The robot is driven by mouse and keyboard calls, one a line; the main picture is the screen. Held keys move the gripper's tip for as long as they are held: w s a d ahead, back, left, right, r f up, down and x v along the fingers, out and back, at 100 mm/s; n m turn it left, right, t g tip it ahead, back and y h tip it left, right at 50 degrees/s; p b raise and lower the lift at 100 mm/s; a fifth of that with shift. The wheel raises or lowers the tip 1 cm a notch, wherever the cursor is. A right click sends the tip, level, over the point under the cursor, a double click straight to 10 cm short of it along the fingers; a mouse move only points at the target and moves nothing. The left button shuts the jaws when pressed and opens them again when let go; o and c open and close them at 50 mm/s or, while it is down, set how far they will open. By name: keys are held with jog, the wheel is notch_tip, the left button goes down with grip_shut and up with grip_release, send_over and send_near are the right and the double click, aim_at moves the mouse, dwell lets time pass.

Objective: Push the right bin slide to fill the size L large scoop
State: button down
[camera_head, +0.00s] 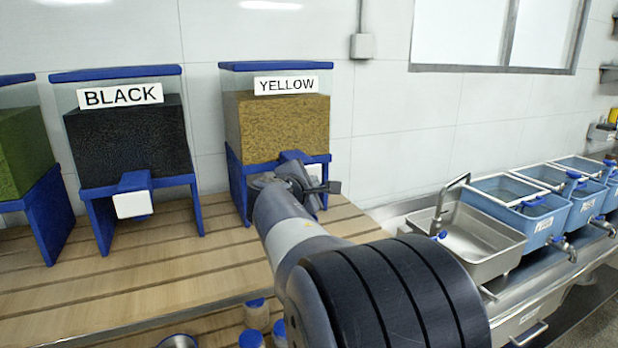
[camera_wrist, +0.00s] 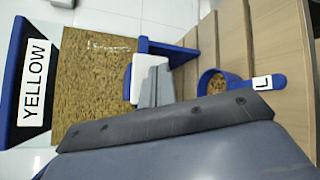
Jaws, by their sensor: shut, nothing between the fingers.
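The right bin, labelled YELLOW (camera_head: 278,125), holds tan grain in a clear box on a blue stand. In the wrist view the bin (camera_wrist: 90,75) lies sideways, with its white slide front (camera_wrist: 128,82) on the blue outlet. My gripper (camera_wrist: 152,82) is shut and empty, with its fingers at the slide; whether they touch it I cannot tell. In the head view my gripper (camera_head: 308,186) and wrist cover most of the slide. The blue scoop with the L tag (camera_wrist: 230,82) rests on the wooden boards below the outlet, with brownish grain in its bowl. The head view hides it.
The BLACK bin (camera_head: 130,140) and a green-filled bin (camera_head: 22,150) stand to the left on the slatted wooden table (camera_head: 140,270). Blue-capped containers (camera_head: 255,312) are below its front edge. A sink (camera_head: 470,240) and blue tubs (camera_head: 530,220) stand to the right.

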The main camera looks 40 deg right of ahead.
jog(key=s, duration=0.2)
jog(key=s+a+b, duration=0.1)
jog(key=s, duration=0.1)
jog(key=shift+s, duration=0.4)
jog(key=shift+a, duration=0.15)
dwell(2.2)
